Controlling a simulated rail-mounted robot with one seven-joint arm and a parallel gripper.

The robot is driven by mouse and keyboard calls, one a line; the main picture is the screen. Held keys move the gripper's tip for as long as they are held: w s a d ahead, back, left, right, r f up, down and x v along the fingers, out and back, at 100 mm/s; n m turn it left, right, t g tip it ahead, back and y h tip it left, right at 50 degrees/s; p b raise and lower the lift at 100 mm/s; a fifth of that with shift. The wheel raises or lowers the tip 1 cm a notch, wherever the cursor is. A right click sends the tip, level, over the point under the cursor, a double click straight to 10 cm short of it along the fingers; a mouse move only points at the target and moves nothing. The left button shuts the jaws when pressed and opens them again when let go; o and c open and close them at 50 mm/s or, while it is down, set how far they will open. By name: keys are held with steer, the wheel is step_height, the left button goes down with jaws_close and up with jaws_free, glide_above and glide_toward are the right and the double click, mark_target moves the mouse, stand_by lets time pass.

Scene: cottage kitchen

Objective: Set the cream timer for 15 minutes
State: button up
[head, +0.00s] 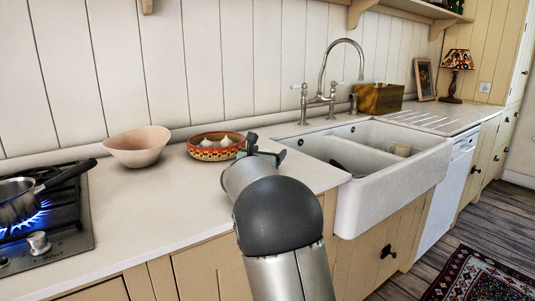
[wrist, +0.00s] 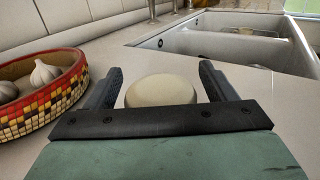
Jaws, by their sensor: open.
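The cream timer (wrist: 160,90) shows in the wrist view as a low, round, cream-coloured thing on the countertop. It lies between the two dark fingers of my gripper (wrist: 160,86), with a gap to the finger on each side. The gripper is open, and its palm hides the near part of the timer. No dial marks can be made out on it. In the head view my gripper (head: 262,148) is low over the counter, left of the sink, and my arm hides the timer.
A patterned bowl of garlic (wrist: 48,100) stands close left of my gripper. The white sink (head: 365,165) with a mug is on the right. A pink bowl (head: 137,147) stands farther left. A pan (head: 18,190) sits over a lit flame on the hob. The front counter is clear.

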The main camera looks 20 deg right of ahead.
steer(key=c, duration=1)
steer(key=shift+r+p, duration=0.15)
steer(key=shift+p, duration=0.25)
